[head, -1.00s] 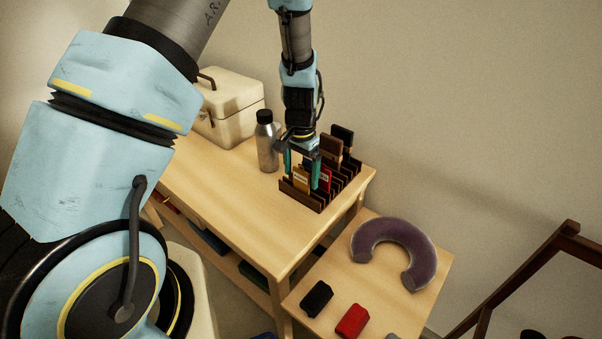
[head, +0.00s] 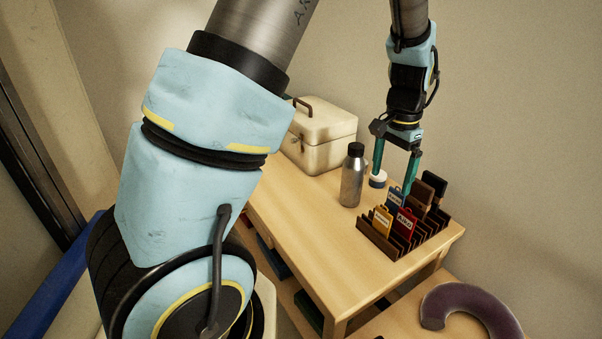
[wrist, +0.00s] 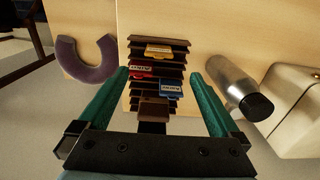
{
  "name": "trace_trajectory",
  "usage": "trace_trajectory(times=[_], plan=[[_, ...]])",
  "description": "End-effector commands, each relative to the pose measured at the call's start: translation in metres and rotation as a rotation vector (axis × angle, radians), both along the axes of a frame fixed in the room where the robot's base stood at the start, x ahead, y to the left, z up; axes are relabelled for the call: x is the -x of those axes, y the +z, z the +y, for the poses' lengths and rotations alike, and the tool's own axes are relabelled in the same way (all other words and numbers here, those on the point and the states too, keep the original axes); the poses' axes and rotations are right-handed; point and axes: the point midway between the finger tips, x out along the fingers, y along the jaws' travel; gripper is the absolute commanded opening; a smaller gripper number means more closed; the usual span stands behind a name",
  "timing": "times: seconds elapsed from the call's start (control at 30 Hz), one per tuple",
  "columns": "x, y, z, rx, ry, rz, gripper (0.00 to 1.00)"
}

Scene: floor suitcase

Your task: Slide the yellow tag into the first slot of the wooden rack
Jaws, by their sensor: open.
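The yellow tag (head: 382,222) stands in the dark wooden rack (head: 374,243), at the end of the rack nearest the head camera. In the wrist view the yellow tag (wrist: 158,51) sits between the outermost slats at the far end of the rack (wrist: 137,43), apparently in the end slot. Its lower part is hidden by the slats. My gripper (head: 396,172) is open and empty above the rack, its teal fingers spread wide. It is clear of the yellow tag; the wrist view shows nothing between the fingertips (wrist: 160,72) at their height.
A red tag (head: 404,224), a blue tag (head: 395,197) and dark brown pieces (head: 433,186) also stand in the rack. A metal bottle (head: 352,180) and a cream box (head: 325,135) are to its left. A purple curved cushion (head: 465,303) lies lower right. The front tabletop is clear.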

Motion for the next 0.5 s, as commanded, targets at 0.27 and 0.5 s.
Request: trace_trajectory(times=[0.27, 0.5], plan=[[-0.019, 0.018, 0.089, 0.03, 0.257, -0.019, 0.99], [-0.009, 0.033, 0.195, 0.06, 0.577, -0.056, 0.99]])
